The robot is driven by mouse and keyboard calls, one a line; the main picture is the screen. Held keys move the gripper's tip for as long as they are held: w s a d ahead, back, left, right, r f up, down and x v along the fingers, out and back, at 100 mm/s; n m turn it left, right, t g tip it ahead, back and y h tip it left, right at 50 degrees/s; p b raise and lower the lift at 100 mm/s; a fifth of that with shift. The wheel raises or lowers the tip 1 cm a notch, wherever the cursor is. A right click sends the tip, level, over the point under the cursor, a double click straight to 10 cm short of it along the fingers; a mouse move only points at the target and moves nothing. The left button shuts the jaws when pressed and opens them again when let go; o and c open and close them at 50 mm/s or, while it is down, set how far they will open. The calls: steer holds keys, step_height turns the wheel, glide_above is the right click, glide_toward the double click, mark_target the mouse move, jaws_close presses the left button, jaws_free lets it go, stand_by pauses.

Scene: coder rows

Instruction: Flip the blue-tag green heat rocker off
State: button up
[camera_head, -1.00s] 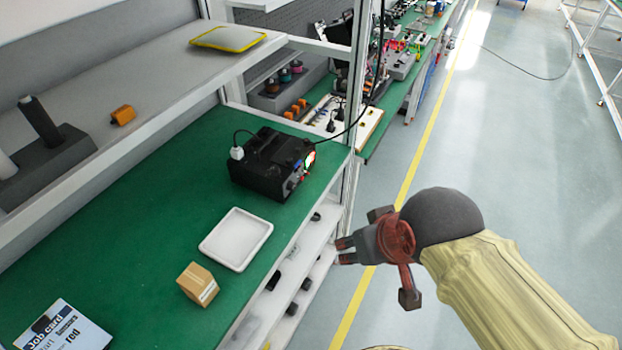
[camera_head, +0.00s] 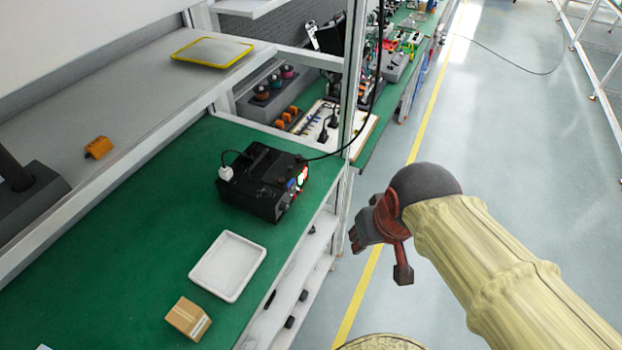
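A black box-shaped machine (camera_head: 262,183) sits on the green bench top near its far right corner. Its right-hand face carries small coloured parts: a blue spot (camera_head: 291,185), a red one and a lit green-white one. They are too small to tell which is the green heat rocker or how it is set. My gripper (camera_head: 356,240) hangs over the aisle to the right of the bench, apart from the machine and a little nearer to me. I see no object in it. Its fingers are seen at an angle, so their opening is unclear.
A white tray (camera_head: 228,265) and a cardboard box (camera_head: 188,319) lie on the bench nearer to me. A metal post (camera_head: 350,110) stands just beyond the machine, with a black cable running past it. The aisle floor (camera_head: 500,150) is clear.

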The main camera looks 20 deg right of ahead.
steer(key=d+f+m+g+p, duration=0.1)
steer(key=w+d+f+m+g+y+p, duration=0.1)
steer(key=f+m+y+p, duration=0.1)
steer(key=f+m, duration=0.1)
steer(key=shift+w+d+g+p, duration=0.3)
steer(key=shift+d+g+p, duration=0.1)
jaws_close()
steer(key=w+d+f+m+t+y+p, duration=0.2)
steer(key=w+m+t+y, duration=0.1)
steer(key=w+m, duration=0.6)
steer(key=w+d+f+m+t+y+p, duration=0.2)
steer(key=w+m+t+y+p, duration=0.1)
steer(key=w+m, duration=0.6)
steer(key=m, duration=0.3)
steer(key=shift+w+d+f, duration=0.3)
steer(key=shift+w, duration=0.05)
